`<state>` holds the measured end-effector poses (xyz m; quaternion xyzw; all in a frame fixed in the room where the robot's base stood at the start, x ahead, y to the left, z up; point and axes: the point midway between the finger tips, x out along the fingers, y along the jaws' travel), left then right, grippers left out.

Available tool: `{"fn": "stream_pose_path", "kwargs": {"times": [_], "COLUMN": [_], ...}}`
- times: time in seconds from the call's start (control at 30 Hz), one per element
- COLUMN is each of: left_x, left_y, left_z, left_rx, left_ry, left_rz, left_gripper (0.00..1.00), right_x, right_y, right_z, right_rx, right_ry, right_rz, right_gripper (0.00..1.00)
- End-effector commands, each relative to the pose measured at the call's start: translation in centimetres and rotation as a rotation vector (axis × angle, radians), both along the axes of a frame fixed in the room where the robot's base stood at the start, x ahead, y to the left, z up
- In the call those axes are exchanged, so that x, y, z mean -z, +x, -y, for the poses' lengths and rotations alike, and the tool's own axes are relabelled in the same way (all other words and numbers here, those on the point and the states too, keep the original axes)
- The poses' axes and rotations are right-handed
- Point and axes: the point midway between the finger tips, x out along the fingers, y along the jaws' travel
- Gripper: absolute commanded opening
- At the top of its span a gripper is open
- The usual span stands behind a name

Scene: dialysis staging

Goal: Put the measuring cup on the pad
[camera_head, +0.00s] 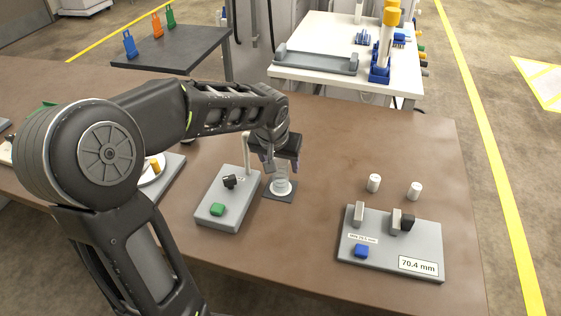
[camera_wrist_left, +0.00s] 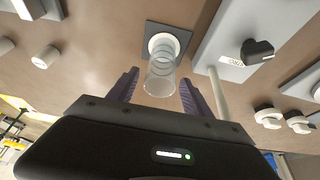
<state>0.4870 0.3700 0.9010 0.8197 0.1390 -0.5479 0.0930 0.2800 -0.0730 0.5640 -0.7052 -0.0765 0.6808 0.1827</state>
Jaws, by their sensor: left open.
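The clear measuring cup (camera_head: 281,182) appears to stand upright on the small dark square pad (camera_head: 270,194), with a white round base beneath it. In the left wrist view the cup (camera_wrist_left: 160,82) also shows, its white base inside the pad's dark edge (camera_wrist_left: 183,31). My left gripper (camera_head: 282,167) is open, directly over the pad. In the left wrist view its two purple-grey fingers lie on either side of the cup, with a visible gap at each side. My right gripper is not in view.
A grey device with a green button (camera_head: 217,210) and upright post stands close left of the pad. A grey measuring fixture (camera_head: 390,262) reading 70.4 mm is at right, with two white cylinders (camera_head: 374,183) behind it. The brown table (camera_head: 330,140) is clear between them.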

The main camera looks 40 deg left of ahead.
Motion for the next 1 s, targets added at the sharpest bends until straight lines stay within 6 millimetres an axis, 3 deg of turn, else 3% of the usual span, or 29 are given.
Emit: {"fn": "stream_pose_path", "kwargs": {"times": [0.27,0.73,1.0], "left_x": [-0.8,-9.0,-11.3], "left_y": [-0.1,-3.3,-4.3], "left_z": [0.1,1.2,1.5], "left_rx": [-0.001,0.0,0.0], "left_ry": [0.0,0.001,0.0], "left_rz": [0.002,0.006,0.0], "left_gripper": [0.58,0.58,0.58], "right_x": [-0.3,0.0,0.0], "right_y": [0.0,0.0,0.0], "right_z": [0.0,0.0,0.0], "right_rx": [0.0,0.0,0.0], "right_ry": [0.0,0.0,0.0], "right_rz": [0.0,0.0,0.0], "right_gripper": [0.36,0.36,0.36]}}
